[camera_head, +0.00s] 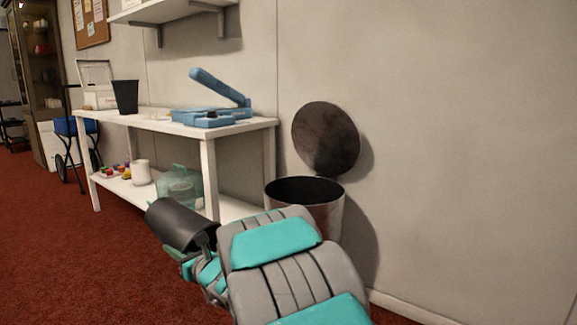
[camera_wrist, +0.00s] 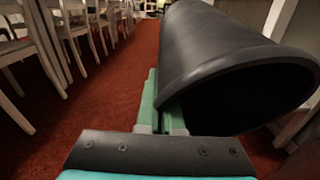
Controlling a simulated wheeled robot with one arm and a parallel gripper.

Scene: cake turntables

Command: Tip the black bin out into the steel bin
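A black bin (camera_head: 178,226) is held by my gripper (camera_head: 188,256), tilted over on its side at the front left of the steel bin. In the wrist view the black bin (camera_wrist: 215,55) fills the upper right, its dark mouth facing the lower right. No contents show in it. My gripper's green fingers (camera_wrist: 166,108) are at its side, apparently closed on its wall; the exact contact is partly hidden. The steel bin (camera_head: 327,214) stands by the wall with its round lid (camera_head: 325,138) raised. Its inside is dark, and my arm hides its lower part.
A white table (camera_head: 150,120) bears a blue tool (camera_head: 210,116) and another dark tapered container (camera_head: 125,96). Its lower shelf holds a white cup (camera_head: 141,172) and a clear teal container (camera_head: 180,188). Chairs (camera_wrist: 68,28) line the left in the wrist view. Red carpet is open at left.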

